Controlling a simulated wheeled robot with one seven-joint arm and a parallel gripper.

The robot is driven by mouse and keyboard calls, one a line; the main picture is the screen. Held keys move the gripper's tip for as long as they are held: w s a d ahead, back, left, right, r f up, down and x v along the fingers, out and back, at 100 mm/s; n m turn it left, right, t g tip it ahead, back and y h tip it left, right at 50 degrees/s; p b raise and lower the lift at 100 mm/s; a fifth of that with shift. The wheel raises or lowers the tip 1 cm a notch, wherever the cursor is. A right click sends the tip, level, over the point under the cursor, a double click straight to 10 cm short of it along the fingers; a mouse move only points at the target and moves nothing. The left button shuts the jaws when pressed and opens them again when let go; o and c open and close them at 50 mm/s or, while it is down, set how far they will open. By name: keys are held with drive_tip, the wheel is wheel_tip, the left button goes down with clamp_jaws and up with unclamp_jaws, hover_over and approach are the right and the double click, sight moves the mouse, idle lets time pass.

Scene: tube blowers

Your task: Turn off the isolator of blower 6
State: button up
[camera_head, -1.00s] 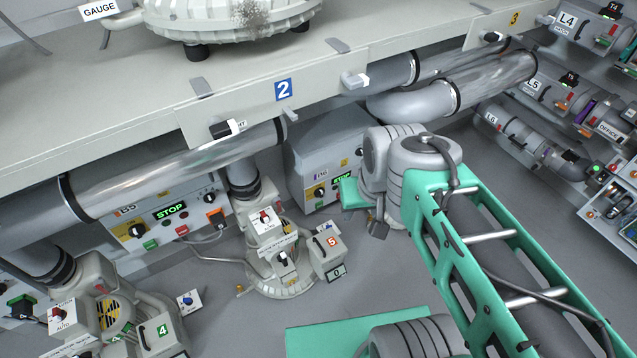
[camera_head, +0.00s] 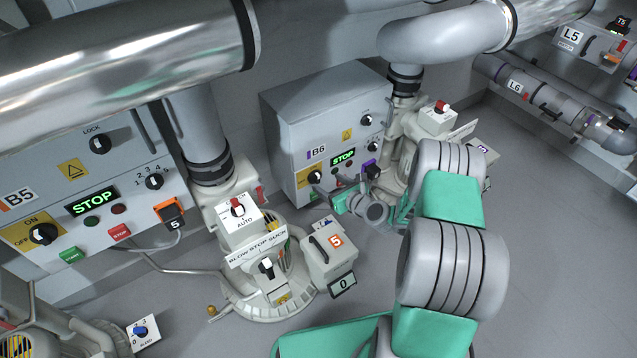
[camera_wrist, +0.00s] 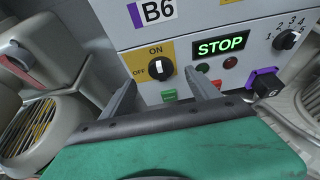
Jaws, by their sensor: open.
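The B6 control box (camera_head: 325,130) stands against the wall. Its isolator is a round black knob on a yellow ON/OFF plate, low on the left of the panel (camera_head: 315,177). In the wrist view the isolator knob (camera_wrist: 158,68) has its white mark upright, toward ON. My gripper (camera_wrist: 159,80) is open and empty, its two fingers reaching toward the panel on either side below the knob. No contact with the knob is visible. In the head view my gripper (camera_head: 324,192) is small, just below the plate and partly hidden by my wrist.
B6's green STOP display (camera_wrist: 220,46), a selector knob (camera_wrist: 287,40) and a purple 6 tag (camera_wrist: 265,82) lie right of the isolator. The blower marked 5 (camera_head: 265,270) and B5 panel (camera_head: 95,190) stand left. Open floor (camera_head: 570,250) lies right.

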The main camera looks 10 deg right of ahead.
sight(319, 177)
drive_tip(key=b+x, duration=0.1)
drive_tip(key=x, duration=0.4)
drive_tip(key=shift+a+f+b, duration=0.1)
drive_tip(key=shift+f+b, duration=0.05)
drive_tip(key=shift+b, duration=0.25)
drive_tip(key=shift+w+a, duration=0.15)
drive_tip(key=shift+w, duration=0.3)
drive_tip(key=shift+c, duration=0.4)
drive_tip(key=c, duration=1.3)
